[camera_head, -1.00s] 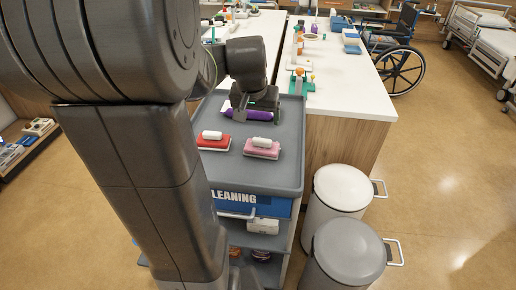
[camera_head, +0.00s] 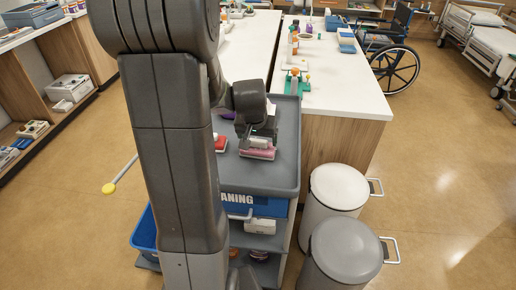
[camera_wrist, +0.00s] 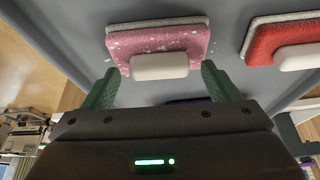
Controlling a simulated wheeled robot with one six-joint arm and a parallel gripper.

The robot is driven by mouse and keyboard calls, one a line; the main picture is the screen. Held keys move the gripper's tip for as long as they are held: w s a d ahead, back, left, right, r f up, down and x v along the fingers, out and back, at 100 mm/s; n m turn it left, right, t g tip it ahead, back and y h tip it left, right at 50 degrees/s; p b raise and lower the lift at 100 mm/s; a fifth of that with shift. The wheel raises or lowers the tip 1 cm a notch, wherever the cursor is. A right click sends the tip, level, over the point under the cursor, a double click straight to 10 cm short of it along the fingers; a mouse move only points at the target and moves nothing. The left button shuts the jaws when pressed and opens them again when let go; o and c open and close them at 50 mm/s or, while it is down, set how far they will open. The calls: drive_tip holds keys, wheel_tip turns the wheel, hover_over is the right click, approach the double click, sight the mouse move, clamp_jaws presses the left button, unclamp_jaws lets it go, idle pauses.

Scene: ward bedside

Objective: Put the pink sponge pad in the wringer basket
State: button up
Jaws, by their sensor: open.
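The pink sponge pad (camera_head: 258,154), with a white grip on top, lies on the grey top of the cleaning cart (camera_head: 285,170). It also shows in the wrist view (camera_wrist: 182,42), where its white grip (camera_wrist: 160,66) points toward me. My gripper (camera_wrist: 158,76) is open and empty close above the pad, one green finger on each side of the white grip. In the head view my gripper (camera_head: 259,140) covers part of the pad. A blue bucket (camera_head: 145,232) stands on the floor left of the cart, partly behind my column; I cannot make out a wringer basket in it.
A red sponge pad (camera_head: 220,143) lies left of the pink one, and it shows in the wrist view (camera_wrist: 285,42). Two bins (camera_head: 338,188) stand right of the cart. A yellow-tipped stick (camera_head: 110,187) reaches out left of my column. The floor at left is open.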

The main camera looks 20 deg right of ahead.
drive_tip(key=c, duration=1.1)
